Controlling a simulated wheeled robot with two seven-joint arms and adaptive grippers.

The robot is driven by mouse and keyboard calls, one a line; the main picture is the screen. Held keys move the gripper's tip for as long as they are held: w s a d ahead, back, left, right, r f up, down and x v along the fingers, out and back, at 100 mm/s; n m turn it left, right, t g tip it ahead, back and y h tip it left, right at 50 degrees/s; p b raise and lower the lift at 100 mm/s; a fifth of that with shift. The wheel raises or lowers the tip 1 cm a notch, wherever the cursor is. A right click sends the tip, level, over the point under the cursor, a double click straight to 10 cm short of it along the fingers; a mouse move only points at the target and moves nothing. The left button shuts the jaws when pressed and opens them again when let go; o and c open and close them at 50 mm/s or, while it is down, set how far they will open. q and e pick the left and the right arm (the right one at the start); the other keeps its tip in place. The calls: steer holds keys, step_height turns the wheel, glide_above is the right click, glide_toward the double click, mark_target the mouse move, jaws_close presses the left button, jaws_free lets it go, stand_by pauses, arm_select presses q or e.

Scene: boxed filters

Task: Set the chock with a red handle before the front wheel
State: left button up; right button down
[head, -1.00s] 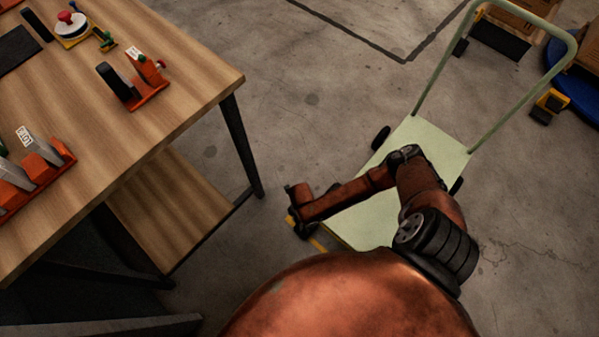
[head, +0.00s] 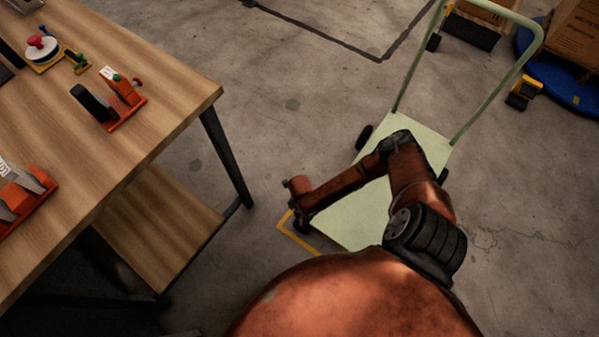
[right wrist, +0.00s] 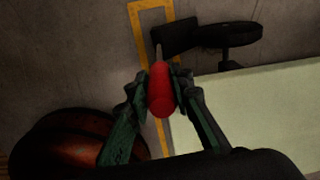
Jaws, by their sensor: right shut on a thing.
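In the right wrist view my right gripper (right wrist: 161,88) is shut on the red handle (right wrist: 160,92) of the chock. The chock's dark body (right wrist: 178,36) is beyond the handle, close beside a black trolley wheel (right wrist: 228,34); I cannot tell whether they touch. A yellow floor outline (right wrist: 136,32) runs around and below the chock. In the head view the pale green trolley (head: 350,222) stands on the floor, and my right arm reaches over its near left corner. There the chock and fingertips are hidden or too dark to make out. My left gripper is out of view.
A wooden workbench (head: 165,90) with orange holders stands on the left, its leg (head: 228,160) near the trolley. The trolley's push handle (head: 490,95) rises at the far end. A blue round base (head: 565,90) with boxes is at the far right. Open floor lies between.

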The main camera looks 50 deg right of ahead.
steer(key=shift+w+r, duration=0.1)
steer(key=c, duration=1.7)
jaws_free()
steer(key=shift+o, duration=0.4)
step_height(320, 180, up, 12)
steer(key=shift+a+f, duration=0.1)
